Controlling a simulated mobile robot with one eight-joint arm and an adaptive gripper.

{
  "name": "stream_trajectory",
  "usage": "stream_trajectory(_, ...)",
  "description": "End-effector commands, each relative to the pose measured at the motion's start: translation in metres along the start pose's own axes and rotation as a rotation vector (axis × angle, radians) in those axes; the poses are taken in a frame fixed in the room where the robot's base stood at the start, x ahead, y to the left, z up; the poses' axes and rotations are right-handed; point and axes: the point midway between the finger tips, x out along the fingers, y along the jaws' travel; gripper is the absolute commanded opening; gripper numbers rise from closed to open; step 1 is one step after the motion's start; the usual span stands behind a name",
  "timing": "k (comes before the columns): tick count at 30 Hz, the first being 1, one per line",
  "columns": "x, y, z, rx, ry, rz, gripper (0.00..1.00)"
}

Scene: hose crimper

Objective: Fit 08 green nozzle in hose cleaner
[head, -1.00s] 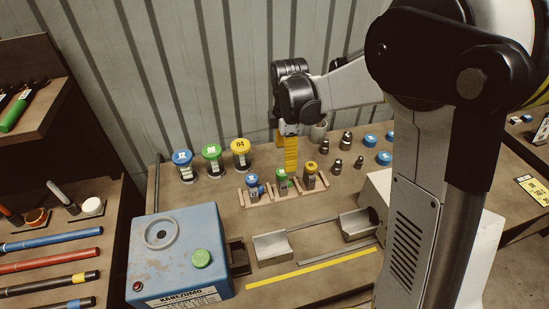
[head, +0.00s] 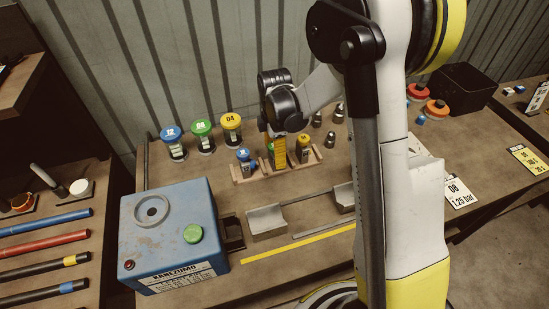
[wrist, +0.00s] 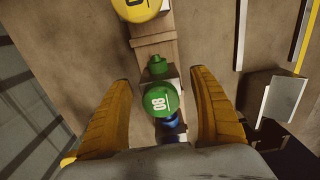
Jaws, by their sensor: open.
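The green 08 nozzle (wrist: 160,102) stands in a wooden rack between a blue and a yellow one. In the wrist view its round green top lies between my open fingers, with a gap on both sides. My gripper (head: 279,152) is open over the middle of the rack (head: 243,178); in the head view its yellow fingers hide most of the green nozzle. The blue machine (head: 168,240), lettered KANEZUMO, has a round ringed opening (head: 152,210) on top and a green button. I cannot tell from its lettering whether it is the hose cleaner.
The blue nozzle (head: 244,161) and yellow nozzle (head: 303,148) flank the green one closely. Containers with blue 12 (head: 172,140), green 08 (head: 203,135) and yellow 04 (head: 232,128) lids stand behind the rack. A metal cradle (head: 267,222) sits in front.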

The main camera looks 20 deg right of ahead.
Motion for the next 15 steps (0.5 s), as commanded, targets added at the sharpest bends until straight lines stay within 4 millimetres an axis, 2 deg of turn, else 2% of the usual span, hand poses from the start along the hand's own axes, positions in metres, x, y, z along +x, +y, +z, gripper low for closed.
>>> stream_trajectory(4, -0.0011, 0.0, 0.0001, 0.0, 0.0, 0.0, 0.72)
stream_trajectory(10, -0.0013, 0.0, 0.0001, 0.0, 0.0, 0.0, 0.12)
stream_trajectory(15, -0.0013, 0.0, 0.0002, 0.0, 0.0, 0.0, 0.1)
